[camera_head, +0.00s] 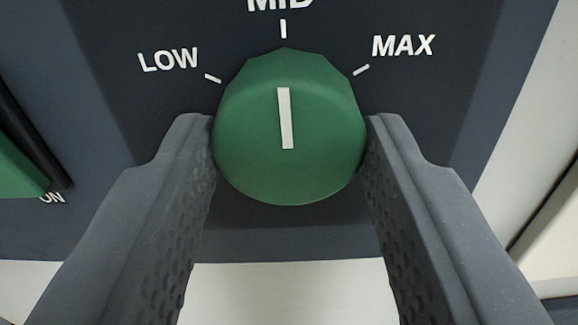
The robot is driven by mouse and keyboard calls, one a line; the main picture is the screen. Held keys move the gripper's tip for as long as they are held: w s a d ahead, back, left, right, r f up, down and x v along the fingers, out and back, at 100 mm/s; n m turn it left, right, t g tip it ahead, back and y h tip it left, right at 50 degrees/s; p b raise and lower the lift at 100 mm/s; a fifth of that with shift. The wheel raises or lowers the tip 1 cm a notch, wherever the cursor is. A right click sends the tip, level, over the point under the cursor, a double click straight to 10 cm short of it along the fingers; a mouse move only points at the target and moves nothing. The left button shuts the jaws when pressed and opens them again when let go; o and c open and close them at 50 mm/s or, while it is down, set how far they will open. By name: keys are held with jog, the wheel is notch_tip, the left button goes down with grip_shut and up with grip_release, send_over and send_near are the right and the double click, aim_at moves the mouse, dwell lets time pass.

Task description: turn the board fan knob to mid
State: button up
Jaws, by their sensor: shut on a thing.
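The green board fan knob (250,160) is in the middle of the head camera view, on a dark panel. Its white pointer line stands almost upright and points at the MID tick above it. LOW is marked to the upper left and MAX to the upper right. My gripper (290,140) is shut on the knob, with one grey finger against its left side and the other against its right side. The lower parts of the fingers spread toward the bottom of the view.
Part of a green switch (18,168) with an ON label shows at the left edge of the panel (100,225). A pale surface (290,290) lies below the panel, and a pale wall or frame (535,140) stands to the right.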

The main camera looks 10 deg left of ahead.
jog(key=shift+r, duration=0.1)
jog(key=o, duration=1)
jog(key=shift+w, duration=0.1)
jog(key=b+v, duration=0.2)
jog(key=v, duration=0.1)
jog(key=shift+b, duration=0.4)
jog(key=shift+b+v, duration=1.75)
jog(key=shift+v, duration=3.7)
